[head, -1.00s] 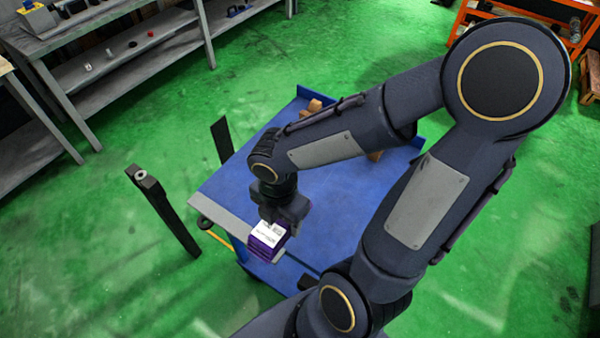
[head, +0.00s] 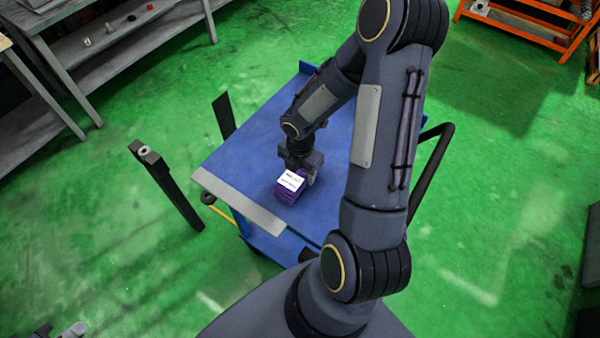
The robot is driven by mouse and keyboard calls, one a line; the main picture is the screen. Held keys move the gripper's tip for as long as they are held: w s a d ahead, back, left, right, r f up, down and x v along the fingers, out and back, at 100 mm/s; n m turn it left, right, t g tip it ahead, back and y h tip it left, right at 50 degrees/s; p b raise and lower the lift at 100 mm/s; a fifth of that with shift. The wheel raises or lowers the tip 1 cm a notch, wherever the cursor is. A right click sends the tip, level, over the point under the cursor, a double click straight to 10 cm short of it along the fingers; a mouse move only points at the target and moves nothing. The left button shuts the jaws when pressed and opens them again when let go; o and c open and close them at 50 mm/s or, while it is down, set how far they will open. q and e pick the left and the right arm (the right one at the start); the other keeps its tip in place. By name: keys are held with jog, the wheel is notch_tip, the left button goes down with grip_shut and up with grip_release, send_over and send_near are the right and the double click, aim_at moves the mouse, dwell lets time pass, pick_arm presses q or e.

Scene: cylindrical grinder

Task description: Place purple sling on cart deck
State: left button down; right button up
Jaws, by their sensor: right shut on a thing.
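The purple sling (head: 289,193) is a small folded bundle with a white label on its upper side. My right gripper (head: 301,170) is shut on it, pointing down from above, and its fingers are partly hidden. The sling appears over the blue cart deck (head: 240,160), inward of the grey front edge strip. I cannot tell whether it touches the deck. Part of my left gripper (head: 58,331) seems to show at the bottom left corner, mostly cut off by the frame. My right arm hides the right part of the deck.
Two dark uprights stand left of the cart, a near one (head: 168,190) and a far one (head: 223,115). A black cart handle (head: 432,165) shows at the right. Grey shelving (head: 120,60) is at the upper left, an orange rack (head: 520,35) at the upper right.

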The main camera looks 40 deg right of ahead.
jog(key=shift+f, duration=0.7)
jog(key=shift+f, duration=0.25)
jog(key=o, duration=1.2)
jog(key=shift+r, duration=0.1)
